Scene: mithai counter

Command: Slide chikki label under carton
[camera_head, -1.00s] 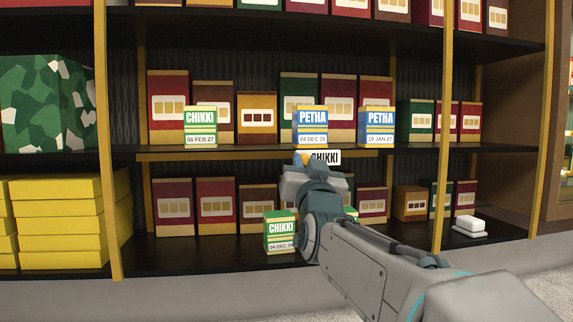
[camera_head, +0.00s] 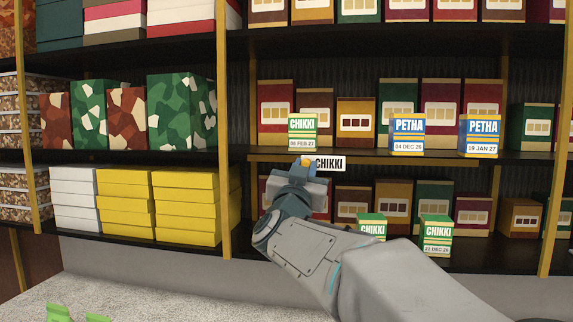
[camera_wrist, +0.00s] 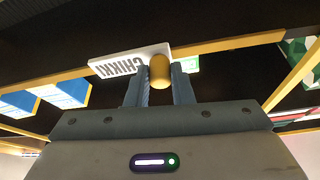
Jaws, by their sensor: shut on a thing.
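The chikki label (camera_head: 330,163), a white plate with black letters, is at the front edge of the middle shelf. It lies below and slightly right of the green-and-white chikki carton (camera_head: 302,131), dated 06 FEB 27. My gripper (camera_head: 304,166) is at the label's left end, under that carton. In the wrist view my gripper (camera_wrist: 159,86) is shut on a yellow knob (camera_wrist: 160,72) by the label (camera_wrist: 128,60), which reads upside down. I cannot tell whether the label touches the yellow shelf rail (camera_head: 420,162).
Two blue petha cartons (camera_head: 407,135) (camera_head: 480,136) stand to the right on the same shelf. Two more chikki cartons (camera_head: 372,227) (camera_head: 437,234) stand on the lower shelf. A yellow upright (camera_head: 223,120) is left of my gripper, with stacked yellow boxes (camera_head: 187,205) beyond it.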

